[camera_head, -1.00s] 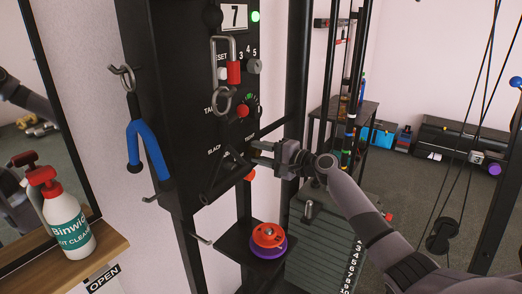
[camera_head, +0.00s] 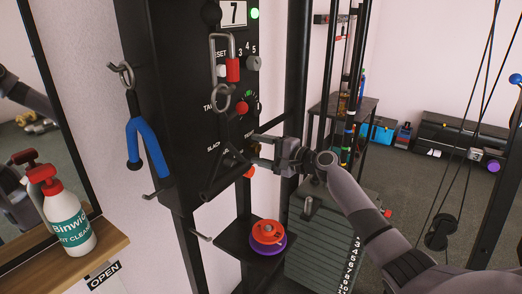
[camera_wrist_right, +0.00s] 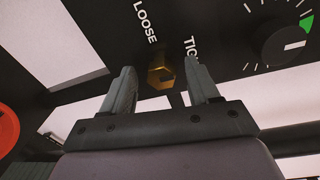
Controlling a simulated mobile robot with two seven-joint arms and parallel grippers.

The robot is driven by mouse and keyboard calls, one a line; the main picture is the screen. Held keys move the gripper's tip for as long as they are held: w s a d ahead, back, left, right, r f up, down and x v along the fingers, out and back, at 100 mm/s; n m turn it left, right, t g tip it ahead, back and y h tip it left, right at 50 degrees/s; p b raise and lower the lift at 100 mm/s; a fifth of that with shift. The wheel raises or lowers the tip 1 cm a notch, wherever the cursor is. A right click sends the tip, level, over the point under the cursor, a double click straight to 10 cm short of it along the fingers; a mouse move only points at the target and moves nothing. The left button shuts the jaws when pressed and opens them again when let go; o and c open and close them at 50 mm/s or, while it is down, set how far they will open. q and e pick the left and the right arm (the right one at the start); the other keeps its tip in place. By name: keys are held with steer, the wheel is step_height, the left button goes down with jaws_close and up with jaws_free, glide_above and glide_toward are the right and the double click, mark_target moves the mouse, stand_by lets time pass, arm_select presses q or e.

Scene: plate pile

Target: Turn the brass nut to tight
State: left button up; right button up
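The brass nut (camera_wrist_right: 160,77) is on the black panel (camera_head: 170,85), below the LOOSE marking in the right wrist view. The second marking, starting "TIG", is partly covered by a finger. My right gripper (camera_head: 255,149) is at the lower panel; its fingers also show in the right wrist view (camera_wrist_right: 160,68). They are spread on both sides of the nut, with gaps visible, so it is open. I cannot tell how deep the nut sits between them. In the head view I cannot make out the nut near the fingers. My left gripper is not in view.
An orange and purple stack (camera_head: 268,238) sits on a small shelf below my right gripper. A spray bottle (camera_head: 67,220) stands at left.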

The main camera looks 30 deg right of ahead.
steer(key=b+v, duration=0.1)
steer(key=v, duration=0.6)
stand_by(0.3)
stand_by(0.4)
steer(key=s+a+f+n+g+h, duration=0.25)
steer(key=s+a+f, duration=0.2)
steer(key=f, duration=0.55)
steer(key=s+a+f+n+g+h, duration=0.1)
steer(key=s+a+f+n, duration=0.35)
steer(key=f, duration=0.65)
steer(key=s+a+f+n, duration=0.4)
steer(key=s+a+n, duration=0.1)
steer(key=s, duration=0.4)
steer(key=s+a+f+n+g, duration=0.1)
steer(key=s+a+f+n, duration=0.3)
steer(key=s+a, duration=0.3)
steer(key=shift+s+a+f+n+h, duration=0.4)
steer(key=shift+s+n, duration=0.5)
steer(key=shift+s, duration=0.35)
